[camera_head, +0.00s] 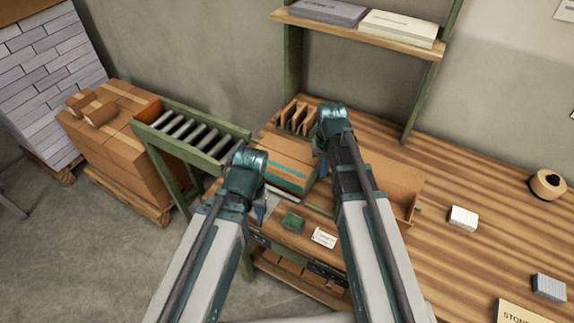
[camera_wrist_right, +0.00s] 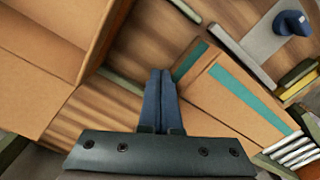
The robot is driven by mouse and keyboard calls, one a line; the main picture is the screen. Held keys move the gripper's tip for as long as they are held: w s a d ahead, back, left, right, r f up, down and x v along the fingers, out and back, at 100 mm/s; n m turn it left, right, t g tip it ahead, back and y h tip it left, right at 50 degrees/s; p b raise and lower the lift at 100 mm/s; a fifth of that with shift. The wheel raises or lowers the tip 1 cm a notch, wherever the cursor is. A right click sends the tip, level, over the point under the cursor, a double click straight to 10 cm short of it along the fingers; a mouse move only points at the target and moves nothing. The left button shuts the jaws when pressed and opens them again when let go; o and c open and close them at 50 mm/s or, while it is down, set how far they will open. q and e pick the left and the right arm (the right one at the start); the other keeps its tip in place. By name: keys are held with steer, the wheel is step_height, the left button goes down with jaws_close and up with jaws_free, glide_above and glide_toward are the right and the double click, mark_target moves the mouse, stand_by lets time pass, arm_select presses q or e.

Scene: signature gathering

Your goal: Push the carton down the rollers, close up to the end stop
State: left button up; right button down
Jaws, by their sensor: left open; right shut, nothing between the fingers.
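The carton (camera_head: 291,158), brown with a teal stripe, sits on the wooden bench at the near end of the roller track (camera_head: 190,134). It also shows right of centre in the right wrist view (camera_wrist_right: 215,110), beside the rollers (camera_wrist_right: 297,150). An orange-brown board (camera_head: 148,109) stands at the rollers' far left end, seemingly the end stop. My right gripper (camera_head: 321,168) is shut and empty at the carton's right side; in its wrist view the fingers (camera_wrist_right: 158,95) are together beside the carton, contact unclear. My left gripper (camera_head: 261,210) is open, in front of the carton's left part.
An open brown box (camera_head: 385,180) stands right of my right gripper. A green block (camera_head: 293,221) and a white card (camera_head: 323,237) lie at the bench front. Upright dividers (camera_head: 296,117) stand behind the carton. Stacked cartons (camera_head: 115,130) fill a pallet left. The visible rollers are empty.

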mark_target(267, 154)
steer(key=shift+f, duration=0.1)
stand_by(0.3)
steer(key=shift+f+b, duration=1.65)
steer(key=shift+b, duration=0.1)
steer(key=shift+w+a, duration=1.85)
steer(key=shift+a, duration=0.95)
steer(key=shift+w+a, duration=1.9)
steer(key=shift+a, duration=0.85)
steer(key=shift+w+a, duration=1.85)
steer(key=shift+a, duration=0.95)
steer(key=shift+w, duration=0.1)
